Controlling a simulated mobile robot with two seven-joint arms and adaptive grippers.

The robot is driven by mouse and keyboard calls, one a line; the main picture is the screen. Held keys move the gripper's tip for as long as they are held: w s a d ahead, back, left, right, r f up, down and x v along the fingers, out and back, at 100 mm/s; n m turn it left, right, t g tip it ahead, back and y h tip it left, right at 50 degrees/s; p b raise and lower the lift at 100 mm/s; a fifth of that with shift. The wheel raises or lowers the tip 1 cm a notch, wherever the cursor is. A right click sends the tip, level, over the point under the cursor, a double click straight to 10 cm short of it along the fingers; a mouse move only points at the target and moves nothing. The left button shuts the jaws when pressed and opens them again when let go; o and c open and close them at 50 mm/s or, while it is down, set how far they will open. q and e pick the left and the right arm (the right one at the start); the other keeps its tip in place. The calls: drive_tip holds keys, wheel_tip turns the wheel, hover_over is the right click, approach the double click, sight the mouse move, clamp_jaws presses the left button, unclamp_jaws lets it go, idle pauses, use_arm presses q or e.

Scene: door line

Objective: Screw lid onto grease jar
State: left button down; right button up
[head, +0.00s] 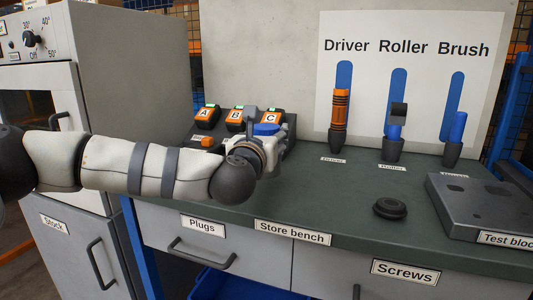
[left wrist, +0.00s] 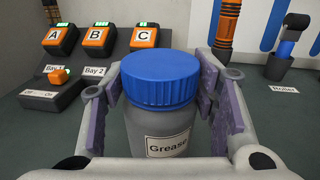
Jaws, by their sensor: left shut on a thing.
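The grease jar (left wrist: 168,128) is grey with a white "Grease" label and is upright in the left wrist view. A blue ribbed lid (left wrist: 160,82) sits on top of it; I cannot tell how tightly it is threaded. The lid also shows in the head view (head: 266,129), with the jar mostly hidden by my arm. My left gripper (head: 264,148) is shut on the jar, its purple pads on either side (left wrist: 162,105). Whether the pads also touch the lid, and whether the jar's base rests on the bench, is hidden. My right gripper is not in view.
Chargers A, B and C (head: 236,119) stand behind the gripper. A driver (head: 340,112), roller (head: 396,125) and brush (head: 457,132) stand in holders at the back. A black round piece (head: 390,208) and the test block (head: 490,205) lie at right. The middle bench (head: 330,205) is clear.

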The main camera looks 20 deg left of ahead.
use_arm(q)
drive_tip(key=shift+r, duration=0.1)
drive_tip(key=f, duration=0.4)
drive_tip(key=shift+w+a, duration=0.1)
drive_tip(key=shift+w, duration=0.3)
drive_tip(key=shift+f, duration=0.15)
drive_tip(key=c, duration=0.6)
unclamp_jaws()
drive_tip(key=shift+c, duration=0.2)
